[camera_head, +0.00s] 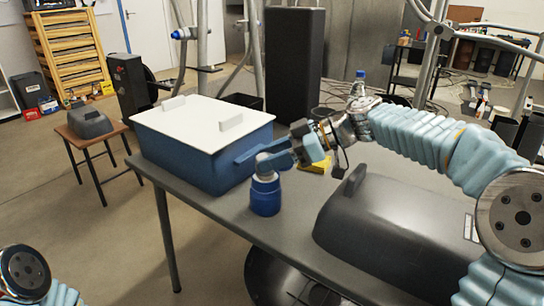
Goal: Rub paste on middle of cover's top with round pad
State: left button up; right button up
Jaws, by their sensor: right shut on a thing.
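A dark grey moulded cover (400,225) with a raised lug at its left end lies on the right of the grey table. A blue tub (265,197), which looks like the paste container, stands left of the cover near the table's front edge. My right gripper (274,158) is right at the top of the tub. It is shut on a small greyish round pad (264,166), partly hidden by the fingers. I cannot tell whether the pad touches the paste. My left gripper is out of view; only part of my left arm shows at the lower left.
A blue box (190,150) with a white lid (203,119) stands on the table, left of the tub. A yellow item (318,166) lies behind my right gripper. A stool (97,136) with a dark grey part on it stands at the left.

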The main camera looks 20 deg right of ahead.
jog(key=shift+f+b, duration=0.4)
jog(key=shift+b, duration=0.25)
dwell(1.9)
jog(key=shift+r, duration=0.1)
jog(key=shift+r+p, duration=1.8)
jog(key=shift+r, duration=1.8)
